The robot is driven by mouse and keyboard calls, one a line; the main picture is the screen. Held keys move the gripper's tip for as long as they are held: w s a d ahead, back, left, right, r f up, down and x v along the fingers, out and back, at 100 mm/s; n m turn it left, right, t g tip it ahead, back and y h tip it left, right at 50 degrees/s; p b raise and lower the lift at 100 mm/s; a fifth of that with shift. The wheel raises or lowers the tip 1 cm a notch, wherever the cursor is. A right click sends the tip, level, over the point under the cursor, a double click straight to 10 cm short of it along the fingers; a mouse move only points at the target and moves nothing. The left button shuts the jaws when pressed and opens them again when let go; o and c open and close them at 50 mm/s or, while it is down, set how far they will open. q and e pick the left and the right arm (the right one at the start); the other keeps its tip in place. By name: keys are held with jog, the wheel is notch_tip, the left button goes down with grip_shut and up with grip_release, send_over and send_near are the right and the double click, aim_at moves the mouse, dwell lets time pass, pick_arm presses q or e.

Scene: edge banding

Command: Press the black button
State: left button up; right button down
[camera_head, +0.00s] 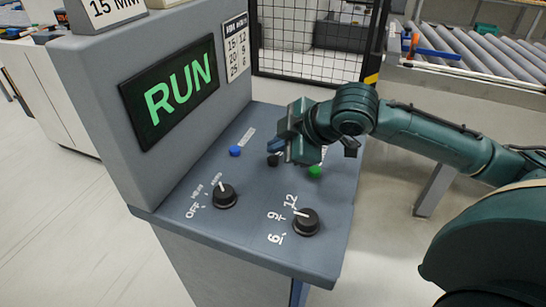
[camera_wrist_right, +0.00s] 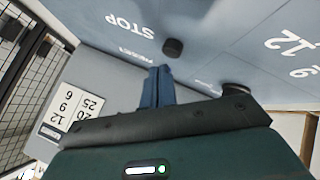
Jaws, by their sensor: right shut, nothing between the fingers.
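The black button (camera_head: 273,160) sits on the sloped grey console top, between a blue button (camera_head: 235,151) and a green button (camera_head: 315,171). My right gripper (camera_head: 275,147) is shut and empty, with its blue fingertips close by the black button. In the wrist view the black button (camera_wrist_right: 173,48) stands just beyond the shut fingertips (camera_wrist_right: 158,72), slightly to the right. A narrow gap seems to show there; contact cannot be told for certain. My left gripper is not in view.
Two black knobs, one by the OFF label (camera_head: 224,195) and one by the 6-9-12 scale (camera_head: 305,221), stand on the console's near half. An upright panel with a green RUN display (camera_head: 170,92) rises on the left. A roller conveyor (camera_head: 475,55) is at the back right.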

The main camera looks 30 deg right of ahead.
jog(key=shift+f, duration=0.1)
dwell(0.3)
jog(key=shift+f, duration=0.85)
dwell(0.6)
dwell(0.3)
jog(key=shift+r+p, duration=0.9)
jog(key=shift+p, duration=0.35)
jog(key=shift+r, duration=0.1)
